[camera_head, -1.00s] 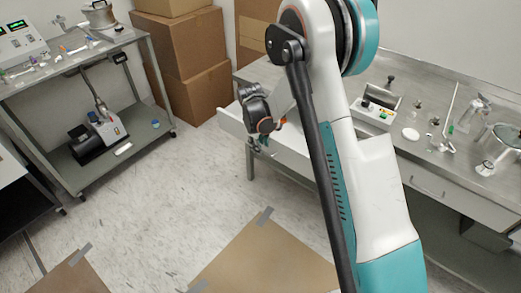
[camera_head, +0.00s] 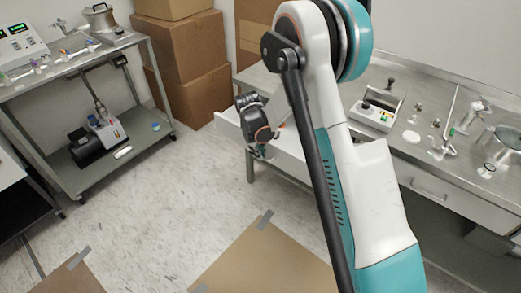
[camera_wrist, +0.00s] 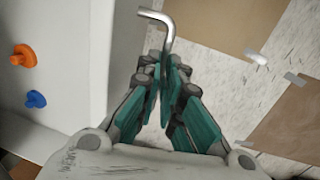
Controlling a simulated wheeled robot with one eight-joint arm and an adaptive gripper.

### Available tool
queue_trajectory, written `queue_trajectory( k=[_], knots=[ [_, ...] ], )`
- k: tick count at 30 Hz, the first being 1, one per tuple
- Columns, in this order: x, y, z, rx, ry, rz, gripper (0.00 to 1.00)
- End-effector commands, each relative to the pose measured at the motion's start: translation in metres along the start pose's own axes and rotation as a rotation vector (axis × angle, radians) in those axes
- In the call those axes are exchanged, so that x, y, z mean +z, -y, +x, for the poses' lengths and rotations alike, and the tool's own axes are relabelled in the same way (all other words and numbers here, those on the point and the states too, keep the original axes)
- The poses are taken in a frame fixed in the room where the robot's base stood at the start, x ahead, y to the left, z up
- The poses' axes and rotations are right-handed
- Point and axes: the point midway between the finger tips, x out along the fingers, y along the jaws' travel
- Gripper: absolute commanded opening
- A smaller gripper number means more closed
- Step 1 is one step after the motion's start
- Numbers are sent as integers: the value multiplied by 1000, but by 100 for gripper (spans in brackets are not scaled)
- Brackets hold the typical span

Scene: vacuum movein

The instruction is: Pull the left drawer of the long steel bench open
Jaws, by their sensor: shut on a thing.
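The long steel bench (camera_head: 463,165) runs along the wall at the right, partly behind my arm. Its left drawer (camera_head: 228,121) stands out from the bench front, so its pale inside shows. My gripper (camera_head: 261,153) is at the drawer's front. In the wrist view, my teal fingers (camera_wrist: 168,68) are closed on the drawer's bent metal handle (camera_wrist: 167,22). The drawer's pale inside fills the left of that view. An orange knob-like piece (camera_wrist: 24,56) and a blue one (camera_wrist: 36,99) lie in it. My arm hides part of the drawer in the head view.
Another closed drawer (camera_head: 430,190) is right of my arm. Glassware and small devices stand on the bench top. A steel cart (camera_head: 95,53) is at the left, with cardboard boxes (camera_head: 190,60) behind. The floor before the drawer is clear, with taped brown sheets (camera_head: 262,262).

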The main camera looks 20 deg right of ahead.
Motion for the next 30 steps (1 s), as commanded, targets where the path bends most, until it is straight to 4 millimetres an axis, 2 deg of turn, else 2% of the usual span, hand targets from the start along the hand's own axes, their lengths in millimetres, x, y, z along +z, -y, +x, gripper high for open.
queue_trajectory(
  k=[1, 3, 7, 11, 24, 30],
  knots=[
    [-1, 14, -2, -2, -1, -5, 0],
    [-1, 31, -4, -2, -1, -5, 0],
    [-1, 54, -9, -3, -1, -4, 0],
    [-1, 50, -8, -2, 0, 0, 28],
    [-1, 50, -10, -2, 0, -1, 28],
    [-1, 50, -29, -1, 0, -1, 28]
  ],
)
